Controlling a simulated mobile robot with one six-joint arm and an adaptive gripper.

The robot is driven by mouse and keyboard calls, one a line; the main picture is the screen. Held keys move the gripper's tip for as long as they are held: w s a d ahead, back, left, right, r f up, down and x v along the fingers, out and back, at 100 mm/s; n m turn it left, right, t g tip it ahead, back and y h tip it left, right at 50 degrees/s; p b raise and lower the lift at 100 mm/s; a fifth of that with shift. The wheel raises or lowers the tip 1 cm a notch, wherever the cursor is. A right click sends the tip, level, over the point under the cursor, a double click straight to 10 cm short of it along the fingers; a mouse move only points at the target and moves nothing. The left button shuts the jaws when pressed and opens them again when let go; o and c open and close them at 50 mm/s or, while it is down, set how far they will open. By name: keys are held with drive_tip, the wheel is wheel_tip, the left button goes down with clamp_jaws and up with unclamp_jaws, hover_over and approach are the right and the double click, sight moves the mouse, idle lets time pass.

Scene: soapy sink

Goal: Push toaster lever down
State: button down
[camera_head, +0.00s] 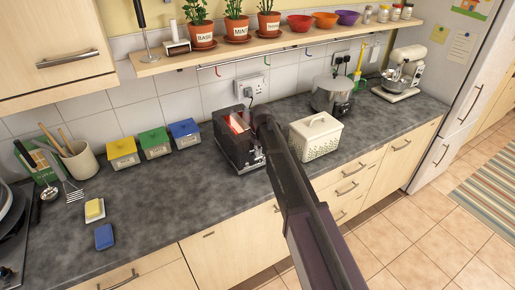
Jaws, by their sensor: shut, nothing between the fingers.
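A black toaster (236,150) stands on the dark grey counter against the tiled wall, left of a cream lidded bin. Something orange-red and white shows in its top slots. Small light marks show on its right end, which is partly behind my arm. The lever is too small or too hidden to make out. My arm reaches up from the lower right. My gripper (259,138) is at the arm's far end, by the toaster's right end. It is shut and empty, dark against the toaster. I cannot tell whether it touches.
The cream bin (315,137) stands close to my arm's right. Yellow, green and blue boxes (154,142) stand left of the toaster. A shelf with potted herbs (237,28) hangs above.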

drive_tip(key=shift+r, duration=0.1)
drive_tip(key=s+d, duration=0.1)
drive_tip(key=s+r+p, duration=0.1)
drive_tip(key=shift+s+d, duration=0.3)
drive_tip(key=shift+d, duration=0.1)
drive_tip(key=shift+w, duration=0.1)
